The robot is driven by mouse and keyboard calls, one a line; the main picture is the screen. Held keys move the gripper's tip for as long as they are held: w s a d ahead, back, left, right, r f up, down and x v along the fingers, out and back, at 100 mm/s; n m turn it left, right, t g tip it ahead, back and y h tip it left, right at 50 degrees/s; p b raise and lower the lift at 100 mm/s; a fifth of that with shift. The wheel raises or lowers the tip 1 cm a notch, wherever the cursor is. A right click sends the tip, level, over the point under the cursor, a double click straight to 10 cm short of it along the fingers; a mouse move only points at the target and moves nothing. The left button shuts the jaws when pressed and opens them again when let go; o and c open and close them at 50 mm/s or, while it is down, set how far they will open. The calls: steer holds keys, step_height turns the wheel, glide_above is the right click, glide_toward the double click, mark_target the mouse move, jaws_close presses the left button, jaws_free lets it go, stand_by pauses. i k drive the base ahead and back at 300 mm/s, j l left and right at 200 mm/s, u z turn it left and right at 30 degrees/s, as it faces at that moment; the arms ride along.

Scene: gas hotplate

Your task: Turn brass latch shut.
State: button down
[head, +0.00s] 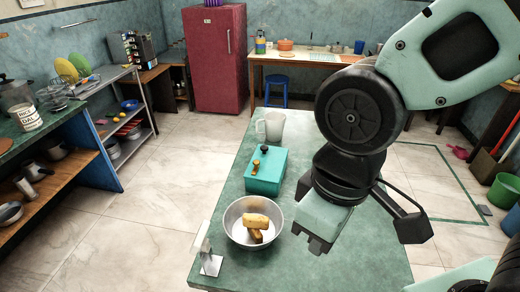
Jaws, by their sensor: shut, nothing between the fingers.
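A teal box (266,172) stands on the green-topped table. A small brass-coloured piece, which looks like the latch (256,167), is on its left part, with a dark round knob (264,149) behind it. The latch is too small to tell its exact turn position. My gripper (318,246) is shut and empty, pointing down over the table. In the picture it is to the right of the metal bowl and nearer than the teal box, apart from the latch.
A metal bowl (235,233) with brown loaf-like pieces (256,221) stands in front of the box. A small metal stand (211,264) is at the table's front left. A pale jug (272,125) stands behind the box. The green tabletop (350,268) is bare at front right.

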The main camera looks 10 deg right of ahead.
mark_target(256, 164)
steer(key=j, duration=0.45)
steer(key=i+j, duration=0.2)
steer(key=j, duration=0.2)
steer(key=i+j, duration=0.2)
steer(key=j, duration=0.2)
steer(key=i+j+u, duration=0.1)
steer(key=j, duration=0.3)
steer(key=i, duration=0.1)
